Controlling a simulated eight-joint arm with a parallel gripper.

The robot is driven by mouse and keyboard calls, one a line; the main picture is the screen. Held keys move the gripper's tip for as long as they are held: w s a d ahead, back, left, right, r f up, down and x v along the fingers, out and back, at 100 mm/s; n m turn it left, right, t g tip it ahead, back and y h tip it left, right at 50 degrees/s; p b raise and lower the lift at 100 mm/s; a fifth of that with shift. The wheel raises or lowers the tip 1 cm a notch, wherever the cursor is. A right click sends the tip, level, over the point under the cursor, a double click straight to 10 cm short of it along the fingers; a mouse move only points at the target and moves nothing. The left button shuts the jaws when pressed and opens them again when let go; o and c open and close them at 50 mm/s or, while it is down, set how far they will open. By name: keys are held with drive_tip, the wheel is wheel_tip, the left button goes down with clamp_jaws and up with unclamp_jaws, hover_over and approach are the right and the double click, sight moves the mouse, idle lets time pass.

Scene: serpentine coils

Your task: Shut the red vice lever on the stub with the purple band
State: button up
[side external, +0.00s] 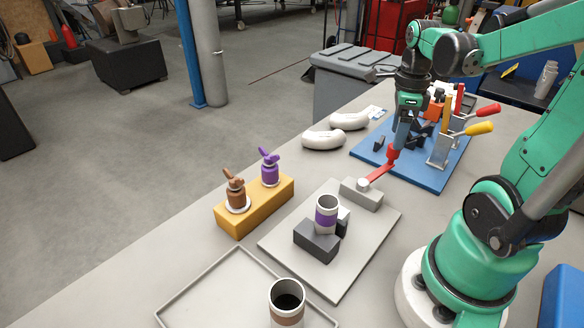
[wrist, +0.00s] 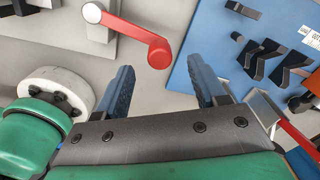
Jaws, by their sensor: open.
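The red vice lever (side external: 378,174) runs from a pale pivot on a grey block (side external: 366,199) out to an upright red knob. In the wrist view the lever (wrist: 128,27) ends in its rounded knob near the fingertips. My gripper (side external: 394,148) points down over the knob end. Its blue fingers (wrist: 160,70) are spread apart, with the knob in line with the gap; whether they touch it I cannot tell. The stub with the purple band (side external: 327,217) stands upright at the dark vice jaws (side external: 317,241) on a grey plate (side external: 335,278).
A blue board (side external: 425,178) with clamps with red and yellow handles (side external: 479,128) lies behind and right of the lever. White elbows (side external: 324,139) lie at the back. A yellow block (side external: 240,222) holds brown and purple fittings. A brown-banded stub (side external: 287,303) stands in a tray in front.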

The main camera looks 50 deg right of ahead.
drive_tip(key=shift+r, duration=1)
drive_tip(key=shift+w+a+n, duration=0.2)
drive_tip(key=shift+a+n, duration=0.1)
drive_tip(key=shift+n, duration=0.2)
drive_tip(key=w+a+n+t, duration=0.3)
drive_tip(key=a+n, duration=0.5)
drive_tip(key=n, duration=0.7)
drive_tip(key=w+a+n+t, duration=0.3)
drive_tip(key=a+n, duration=0.6)
drive_tip(key=n, duration=0.5)
drive_tip(key=shift+w+a+r+n+t, duration=0.15)
drive_tip(key=shift+w+r+n+t, duration=0.2)
drive_tip(key=shift+t, duration=0.25)
